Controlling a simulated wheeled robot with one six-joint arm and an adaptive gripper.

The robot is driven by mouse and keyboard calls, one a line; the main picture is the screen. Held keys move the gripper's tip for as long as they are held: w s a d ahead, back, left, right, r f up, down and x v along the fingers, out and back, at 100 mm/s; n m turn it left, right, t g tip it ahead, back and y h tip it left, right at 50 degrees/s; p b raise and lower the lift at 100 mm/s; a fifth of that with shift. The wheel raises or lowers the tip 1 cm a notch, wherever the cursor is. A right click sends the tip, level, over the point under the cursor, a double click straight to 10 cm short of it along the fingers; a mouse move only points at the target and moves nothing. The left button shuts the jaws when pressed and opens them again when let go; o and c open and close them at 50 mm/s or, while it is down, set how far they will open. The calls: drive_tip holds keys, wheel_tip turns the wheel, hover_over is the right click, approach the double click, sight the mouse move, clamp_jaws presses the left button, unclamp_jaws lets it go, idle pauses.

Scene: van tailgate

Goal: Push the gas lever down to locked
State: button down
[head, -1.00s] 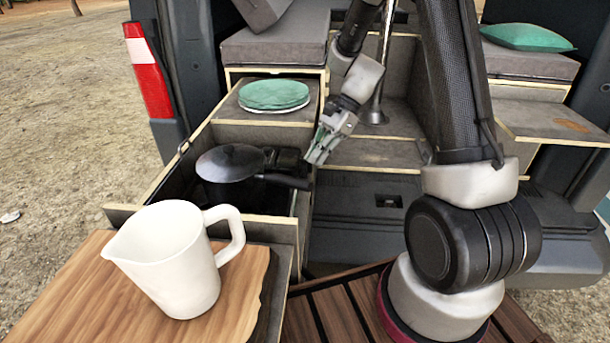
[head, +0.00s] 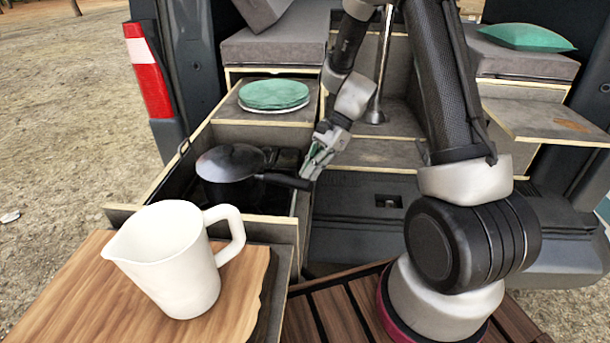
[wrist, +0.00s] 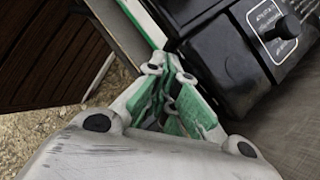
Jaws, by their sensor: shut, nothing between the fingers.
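The black stove (head: 286,158) sits in the open drawer, partly hidden behind the pan. In the wrist view its black casing (wrist: 208,48) fills the upper right, with a white-lettered label and a black knob (wrist: 284,28). I cannot clearly make out the gas lever in either view. My gripper (head: 309,174) is at the drawer's right side, pointing down, beside the end of the pan's handle. In the wrist view my gripper (wrist: 168,70) is shut and empty, with its green-padded fingertips close to the casing's left corner. Whether they touch it I cannot tell.
A dark pan (head: 230,163) is in the drawer, its handle reaching right toward my gripper. Green plates (head: 273,95) are behind it. A white jug (head: 170,262) stands on the wooden board (head: 75,290) in front. The drawer's right wall (head: 304,215) is close below my gripper.

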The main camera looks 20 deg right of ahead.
drive_tip(key=d, duration=0.2)
drive_tip(key=d+r, duration=0.1)
drive_tip(key=shift+w+r, duration=0.1)
drive_tip(key=shift+w, duration=0.3)
drive_tip(key=v, duration=1.2)
